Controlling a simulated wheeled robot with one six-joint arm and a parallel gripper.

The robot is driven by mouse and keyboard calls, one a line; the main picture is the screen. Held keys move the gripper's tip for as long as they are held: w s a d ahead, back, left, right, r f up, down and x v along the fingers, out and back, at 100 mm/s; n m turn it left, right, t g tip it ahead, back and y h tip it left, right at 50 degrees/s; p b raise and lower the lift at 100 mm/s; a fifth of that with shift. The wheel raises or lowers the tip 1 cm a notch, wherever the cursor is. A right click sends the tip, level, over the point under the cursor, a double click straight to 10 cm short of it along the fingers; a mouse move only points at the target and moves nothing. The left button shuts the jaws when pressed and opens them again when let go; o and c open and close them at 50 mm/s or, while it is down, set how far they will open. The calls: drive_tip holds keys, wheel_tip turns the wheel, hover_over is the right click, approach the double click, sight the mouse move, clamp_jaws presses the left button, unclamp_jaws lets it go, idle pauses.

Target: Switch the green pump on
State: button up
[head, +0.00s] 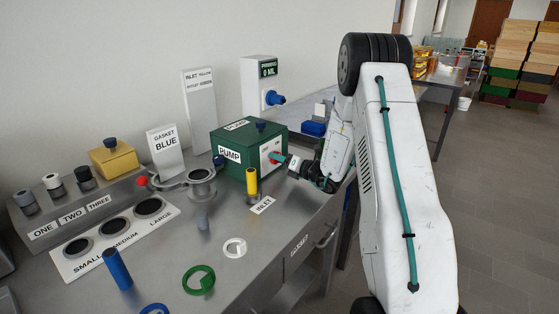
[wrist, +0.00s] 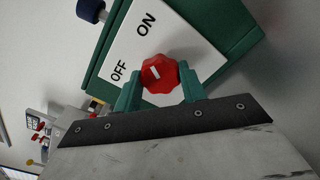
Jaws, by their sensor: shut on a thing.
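The green pump (head: 235,150) is a box with a PUMP label, on the metal bench in the head view. Its white switch plate (wrist: 190,48) carries the words OFF and ON in the wrist view. A red knob (wrist: 161,74) sits on this plate; its short white mark lies on the left part of the knob, on the side towards OFF. My gripper (wrist: 160,88) is shut on the red knob, with one teal finger on each side. In the head view my gripper (head: 283,160) reaches the pump's right face and hides part of the plate and knob.
A yellow tube (head: 252,182) stands just in front of the pump, near the INLET label (head: 262,206). A grey meter box with a blue knob (head: 273,98) stands behind. Blue and green rings lie at the front.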

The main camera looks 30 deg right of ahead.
drive_tip(key=shift+m, duration=0.6)
drive_tip(key=o, duration=1)
drive_tip(key=v, duration=0.8)
